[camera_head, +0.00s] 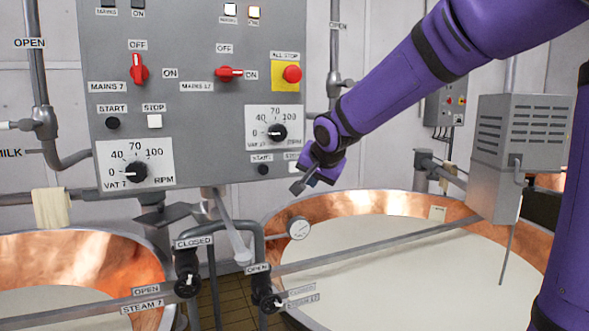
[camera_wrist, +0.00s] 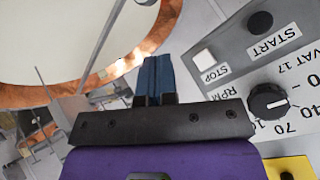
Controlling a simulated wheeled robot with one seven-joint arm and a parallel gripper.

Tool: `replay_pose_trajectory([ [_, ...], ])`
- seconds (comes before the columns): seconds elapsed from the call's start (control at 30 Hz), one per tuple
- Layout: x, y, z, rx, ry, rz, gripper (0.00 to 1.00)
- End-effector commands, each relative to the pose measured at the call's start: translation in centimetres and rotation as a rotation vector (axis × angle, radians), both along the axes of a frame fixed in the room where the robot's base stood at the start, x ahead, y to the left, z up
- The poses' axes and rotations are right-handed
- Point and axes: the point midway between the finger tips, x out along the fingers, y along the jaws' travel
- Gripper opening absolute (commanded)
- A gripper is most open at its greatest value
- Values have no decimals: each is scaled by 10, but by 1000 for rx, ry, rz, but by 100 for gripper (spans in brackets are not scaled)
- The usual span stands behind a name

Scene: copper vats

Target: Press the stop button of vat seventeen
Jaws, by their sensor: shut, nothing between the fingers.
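The white square stop button (camera_wrist: 204,58) of vat seventeen shows in the wrist view beside its STOP label, right of my fingers. In the head view it is hidden behind my gripper (camera_head: 297,187). My gripper is shut and empty, at the lower right edge of the grey control panel (camera_head: 195,105). In the wrist view the dark blue fingers (camera_wrist: 158,62) are together and appear apart from the button, to its left. The black start button (camera_wrist: 261,22) and the VAT 17 speed dial (camera_wrist: 268,102) lie near the stop button; the dial (camera_head: 277,132) also shows in the head view.
A red all-stop button (camera_head: 292,74) on yellow sits above the dial. Vat 7's white stop button (camera_head: 155,121) is farther left.

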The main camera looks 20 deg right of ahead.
Motion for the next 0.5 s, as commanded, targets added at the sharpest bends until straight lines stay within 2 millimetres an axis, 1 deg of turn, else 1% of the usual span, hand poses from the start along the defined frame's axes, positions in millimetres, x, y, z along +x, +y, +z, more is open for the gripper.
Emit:
replay_pose_trajectory([
  [0.17, 0, 0, 0, 0, 1, 1, 0],
  [0.27, 4, 0, 0, -1, 1, 1, 0],
  [0.37, 12, 0, 0, -1, 2, 0, 0],
  [0.5, 29, 1, -1, -1, 2, 0, 0],
])
